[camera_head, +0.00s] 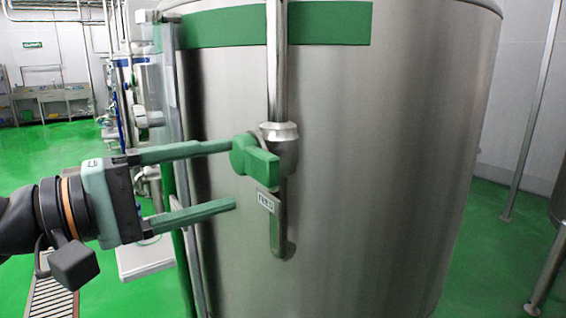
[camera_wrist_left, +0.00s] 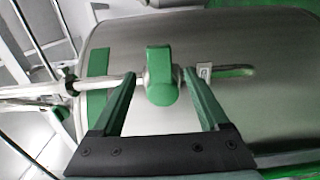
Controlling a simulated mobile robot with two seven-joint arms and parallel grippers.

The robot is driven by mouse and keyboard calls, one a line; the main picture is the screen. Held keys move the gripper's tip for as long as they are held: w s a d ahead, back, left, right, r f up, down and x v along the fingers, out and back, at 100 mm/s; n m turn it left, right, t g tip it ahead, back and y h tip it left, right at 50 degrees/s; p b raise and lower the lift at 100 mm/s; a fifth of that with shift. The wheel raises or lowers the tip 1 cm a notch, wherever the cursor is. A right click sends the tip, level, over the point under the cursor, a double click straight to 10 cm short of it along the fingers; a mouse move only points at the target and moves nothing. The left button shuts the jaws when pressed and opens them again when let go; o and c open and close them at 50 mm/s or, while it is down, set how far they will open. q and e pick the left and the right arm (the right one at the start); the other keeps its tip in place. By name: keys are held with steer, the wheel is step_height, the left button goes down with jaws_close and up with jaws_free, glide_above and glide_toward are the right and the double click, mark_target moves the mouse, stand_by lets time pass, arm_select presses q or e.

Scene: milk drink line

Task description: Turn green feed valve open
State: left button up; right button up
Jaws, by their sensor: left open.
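The green feed valve handle (camera_head: 254,160) sits on a steel valve body (camera_head: 281,146) in the vertical pipe (camera_head: 277,60) in front of a large steel tank (camera_head: 390,160). A small label (camera_head: 267,202) hangs just below it. My left gripper (camera_head: 234,175) comes in from the left with its green fingers wide apart. Its upper fingertip is beside the handle; I cannot tell whether they touch. In the left wrist view the handle (camera_wrist_left: 160,76) shows between and beyond the open fingers (camera_wrist_left: 158,80). My right gripper is not in view.
A green band (camera_head: 330,23) runs across the upper tank. Pipes and equipment (camera_head: 135,90) stand behind my left gripper. The green floor (camera_head: 45,160) is open at the left. A steel post (camera_head: 530,110) stands at the right.

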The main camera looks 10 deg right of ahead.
mark_target(284, 163)
arm_select(q)
steer(key=p+x, duration=0.1)
steer(key=x, duration=0.9)
steer(key=shift+d, duration=0.1)
jaws_close()
stand_by(1.1)
